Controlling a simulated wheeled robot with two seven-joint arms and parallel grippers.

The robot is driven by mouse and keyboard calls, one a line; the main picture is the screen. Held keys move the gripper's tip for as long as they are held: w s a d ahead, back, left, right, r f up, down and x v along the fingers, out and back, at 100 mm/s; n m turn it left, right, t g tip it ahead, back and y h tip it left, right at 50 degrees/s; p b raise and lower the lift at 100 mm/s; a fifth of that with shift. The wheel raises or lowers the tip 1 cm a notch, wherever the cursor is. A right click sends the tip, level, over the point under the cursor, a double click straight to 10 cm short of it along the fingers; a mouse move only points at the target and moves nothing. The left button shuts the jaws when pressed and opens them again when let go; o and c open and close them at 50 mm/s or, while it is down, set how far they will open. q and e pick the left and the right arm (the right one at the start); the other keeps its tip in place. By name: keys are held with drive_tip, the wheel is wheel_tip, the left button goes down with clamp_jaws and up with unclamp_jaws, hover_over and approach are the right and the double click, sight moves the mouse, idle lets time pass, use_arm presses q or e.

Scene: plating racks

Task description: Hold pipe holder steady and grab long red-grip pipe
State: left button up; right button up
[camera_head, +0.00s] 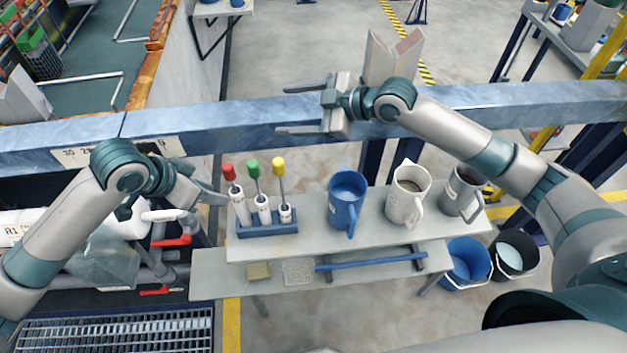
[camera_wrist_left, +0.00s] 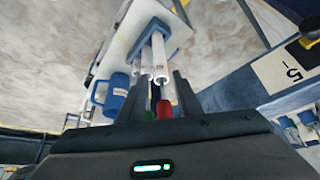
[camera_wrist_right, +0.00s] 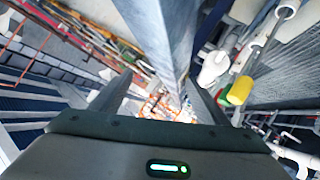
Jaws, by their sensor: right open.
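The blue pipe holder (camera_head: 267,231) stands on the grey bench and holds several pale tubes upright. The red-grip pipe (camera_head: 229,173) stands in the left tube, the green-grip pipe (camera_head: 253,168) in the middle and the yellow-grip pipe (camera_head: 279,166) on the right. My left gripper (camera_head: 222,197) is just left of the red-grip pipe. In the left wrist view its fingers are apart, with the red grip (camera_wrist_left: 165,109) and green grip showing between them. Nothing is clearly clamped. My right gripper (camera_head: 284,109) is open and empty above the blue beam, behind and higher than the holder.
A blue mug (camera_head: 347,203), a white mug (camera_head: 409,193) and a grey mug (camera_head: 460,192) stand right of the holder. A blue beam (camera_head: 240,125) crosses behind the bench (camera_head: 320,251). Two buckets (camera_head: 468,262) stand at the bench's right end.

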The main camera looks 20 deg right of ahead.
sight(290, 218)
drive_tip(key=s+d+f+g+h, duration=0.2)
drive_tip(key=s+f+g+h, duration=0.3)
drive_tip(key=s+f, duration=0.5)
drive_tip(key=shift+s+f+g+h, duration=0.4)
drive_tip(key=shift+f+g, duration=0.9)
drive_tip(key=shift+f, duration=0.8)
drive_tip(key=shift+a+f, duration=0.1)
drive_tip(key=x, duration=1.7)
drive_tip(key=shift+w+f, duration=0.1)
